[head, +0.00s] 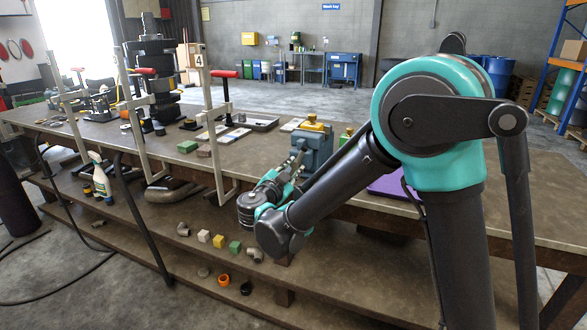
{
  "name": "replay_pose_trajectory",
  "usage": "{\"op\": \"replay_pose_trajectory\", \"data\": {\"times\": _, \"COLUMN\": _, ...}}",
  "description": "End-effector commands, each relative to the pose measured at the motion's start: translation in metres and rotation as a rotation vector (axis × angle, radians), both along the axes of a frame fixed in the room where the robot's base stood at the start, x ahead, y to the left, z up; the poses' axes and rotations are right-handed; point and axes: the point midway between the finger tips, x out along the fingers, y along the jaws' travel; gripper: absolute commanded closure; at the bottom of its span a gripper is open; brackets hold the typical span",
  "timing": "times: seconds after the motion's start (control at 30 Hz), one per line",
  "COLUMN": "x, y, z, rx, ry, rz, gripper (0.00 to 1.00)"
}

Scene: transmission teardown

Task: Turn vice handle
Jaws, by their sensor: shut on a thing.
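The blue vice (318,148) stands at the front edge of the long workbench, with a yellow part (312,125) on top. My arm reaches down and across from the right. My gripper (295,162) is at the left front side of the vice, shut on the vice handle. The handle itself is small and mostly hidden by the gripper, so its angle cannot be told. My forearm covers the lower right part of the vice.
The workbench (480,205) has a purple mat (392,187) right of the vice, behind my arm. Pale metal clamp frames (211,120) rise left of my gripper. A lower shelf holds small coloured blocks (219,241) and pipe fittings.

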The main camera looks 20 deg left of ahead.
Motion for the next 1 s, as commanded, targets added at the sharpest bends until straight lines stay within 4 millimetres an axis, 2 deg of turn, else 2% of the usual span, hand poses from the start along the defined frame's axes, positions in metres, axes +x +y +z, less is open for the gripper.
{"op": "replay_pose_trajectory", "data": {"times": 0.4, "x": 0.0, "y": 0.0, "z": -0.001, "rx": 0.006, "ry": 0.002, "rz": 0.0, "gripper": 1.0}}
{"op": "replay_pose_trajectory", "data": {"times": 0.43, "x": 0.0, "y": 0.0, "z": -0.001, "rx": 0.006, "ry": 0.002, "rz": 0.0, "gripper": 0.73}}
{"op": "replay_pose_trajectory", "data": {"times": 0.57, "x": 0.0, "y": 0.0, "z": -0.001, "rx": 0.005, "ry": 0.001, "rz": 0.0, "gripper": 0.57}}
{"op": "replay_pose_trajectory", "data": {"times": 0.87, "x": -0.001, "y": 0.0, "z": 0.0, "rx": 0.005, "ry": 0.0, "rz": 0.001, "gripper": 0.56}}
{"op": "replay_pose_trajectory", "data": {"times": 1.0, "x": -0.01, "y": 0.001, "z": 0.0, "rx": 0.005, "ry": 0.0, "rz": 0.001, "gripper": 0.56}}
